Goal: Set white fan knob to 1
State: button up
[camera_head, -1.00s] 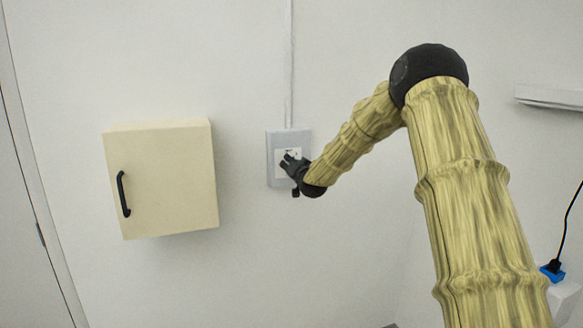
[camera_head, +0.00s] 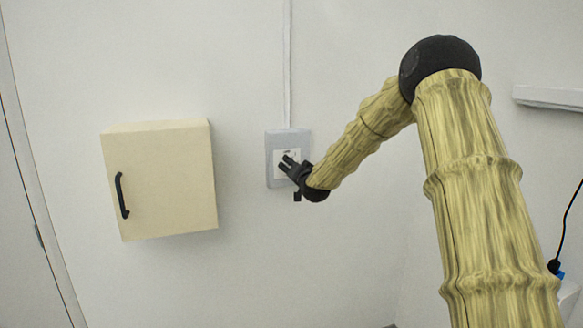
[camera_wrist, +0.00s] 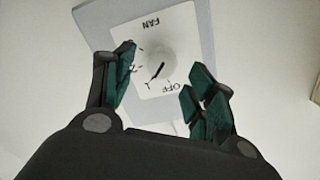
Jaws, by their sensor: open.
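The white fan knob (camera_wrist: 159,66) is round and sits on a white plate in the wrist view, where the picture is upside down. Its dark pointer line slants to the lower left, toward a small mark that looks like a 1. "OFF" is printed to the lower right and "FAN" at the top. My gripper (camera_wrist: 162,66) is open, with its dark green fingers on either side of the knob and visible gaps between. In the head view my gripper (camera_head: 288,165) is in front of the switch box (camera_head: 275,142) and hides most of the knob.
A cream cabinet (camera_head: 160,180) with a black handle hangs on the wall left of the switch. A conduit (camera_head: 287,70) runs up from the switch box. A white ledge (camera_head: 548,97) and a black cable (camera_head: 568,220) are at the right. The wall around the switch is clear.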

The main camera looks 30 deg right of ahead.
jog(key=v, duration=0.9)
jog(key=shift+s, duration=0.2)
